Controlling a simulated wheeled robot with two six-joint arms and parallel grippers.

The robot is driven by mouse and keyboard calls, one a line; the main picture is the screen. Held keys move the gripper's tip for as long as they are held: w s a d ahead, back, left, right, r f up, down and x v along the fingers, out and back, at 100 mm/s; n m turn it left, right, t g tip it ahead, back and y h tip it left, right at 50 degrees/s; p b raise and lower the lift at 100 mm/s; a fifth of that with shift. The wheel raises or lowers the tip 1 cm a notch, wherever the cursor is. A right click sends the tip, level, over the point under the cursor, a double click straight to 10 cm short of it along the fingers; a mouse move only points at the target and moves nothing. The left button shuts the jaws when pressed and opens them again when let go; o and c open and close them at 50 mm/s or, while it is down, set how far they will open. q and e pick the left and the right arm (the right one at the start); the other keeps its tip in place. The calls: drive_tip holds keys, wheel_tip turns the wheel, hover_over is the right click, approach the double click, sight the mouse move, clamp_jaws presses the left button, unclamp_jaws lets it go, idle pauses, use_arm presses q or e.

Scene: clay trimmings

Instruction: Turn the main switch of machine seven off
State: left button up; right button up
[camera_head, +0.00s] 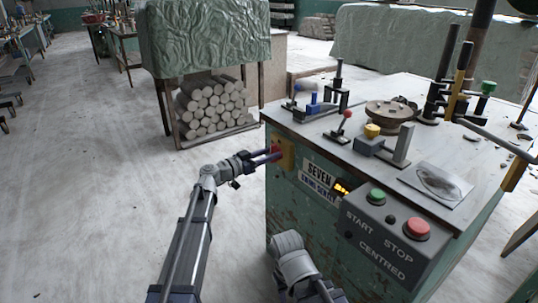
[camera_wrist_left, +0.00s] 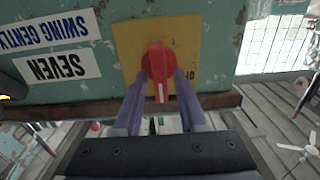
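The main switch is a red rotary knob (camera_wrist_left: 160,66) on a yellow plate (camera_wrist_left: 126,40) on the green side of machine seven (camera_head: 290,205). The red knob (camera_head: 276,149) and yellow plate (camera_head: 288,155) also show in the head view. The knob's white line points down in the wrist view, towards my gripper; lettering on the plate is partly hidden. My left gripper (camera_wrist_left: 161,82) reaches the knob, with one finger on each side. The fingers look apart, with narrow gaps beside the knob's grip. My right gripper is out of the head view.
The "SEVEN" label (camera_head: 321,170) is right of the switch. A grey box (camera_head: 385,238) with green START and red STOP buttons juts out beyond it. Tools crowd the machine top.

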use_arm(q)
clamp_jaws()
idle(0.5)
drive_tip(key=shift+w+a+f+n+b, duration=0.1)
drive_tip(key=shift+w+f+n+b, duration=0.1)
drive_tip(key=shift+n, duration=2.75)
drive_tip(key=shift+w+a+f+n+b, duration=0.1)
drive_tip(key=shift+a+f+n+b, duration=0.05)
drive_tip(key=shift+n, duration=2.85)
drive_tip(key=shift+w+a+f+n+b, duration=0.1)
drive_tip(key=shift+f+n+b, duration=0.1)
drive_tip(key=shift+n, duration=2.75)
drive_tip(key=shift+o, duration=1)
unclamp_jaws()
